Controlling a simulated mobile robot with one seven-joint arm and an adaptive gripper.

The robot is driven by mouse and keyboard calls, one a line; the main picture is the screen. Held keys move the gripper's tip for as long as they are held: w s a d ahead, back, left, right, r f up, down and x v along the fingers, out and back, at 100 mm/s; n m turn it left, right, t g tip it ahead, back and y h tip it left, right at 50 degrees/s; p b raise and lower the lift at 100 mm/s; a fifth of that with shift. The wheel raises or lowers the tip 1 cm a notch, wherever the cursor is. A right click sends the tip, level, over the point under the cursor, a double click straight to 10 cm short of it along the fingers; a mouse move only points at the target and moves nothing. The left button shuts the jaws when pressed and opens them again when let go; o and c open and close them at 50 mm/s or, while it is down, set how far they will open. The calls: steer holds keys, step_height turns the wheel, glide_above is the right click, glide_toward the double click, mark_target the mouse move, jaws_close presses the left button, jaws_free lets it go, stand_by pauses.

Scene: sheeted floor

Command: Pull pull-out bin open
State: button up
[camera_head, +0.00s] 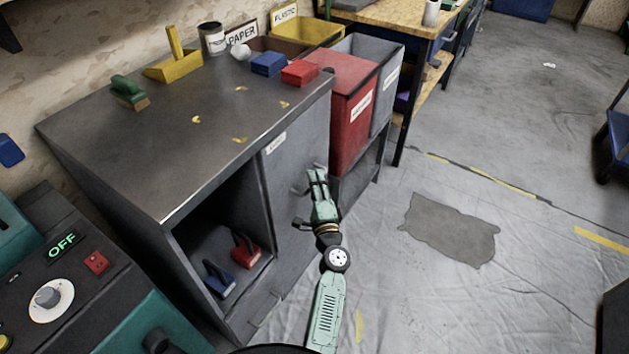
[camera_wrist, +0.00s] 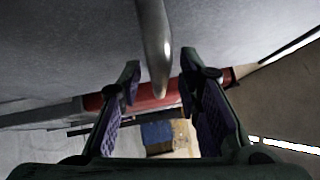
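The pull-out bin (camera_head: 288,160) is the grey panel with a small label at the right part of the metal cabinet front. It looks closed, flush with the cabinet. Its metal handle (camera_wrist: 154,45) comes down from the top in the wrist view, and its end shows between my two fingers. My gripper (camera_head: 317,175) is in front of the panel in the head view, close to the handle. In the wrist view my gripper (camera_wrist: 161,75) is open, with gaps between the handle and both fingers.
The cabinet top (camera_head: 190,125) holds brushes, blocks and a can. An open compartment left of the panel holds a red brush (camera_head: 245,252) and a blue brush (camera_head: 218,280). A red bin (camera_head: 350,85) stands beyond the panel. The floor to the right is free, with a flat grey patch (camera_head: 450,230).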

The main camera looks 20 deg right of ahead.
steer(key=shift+w, duration=0.2)
steer(key=shift+c, duration=0.2)
jaws_close()
stand_by(0.6)
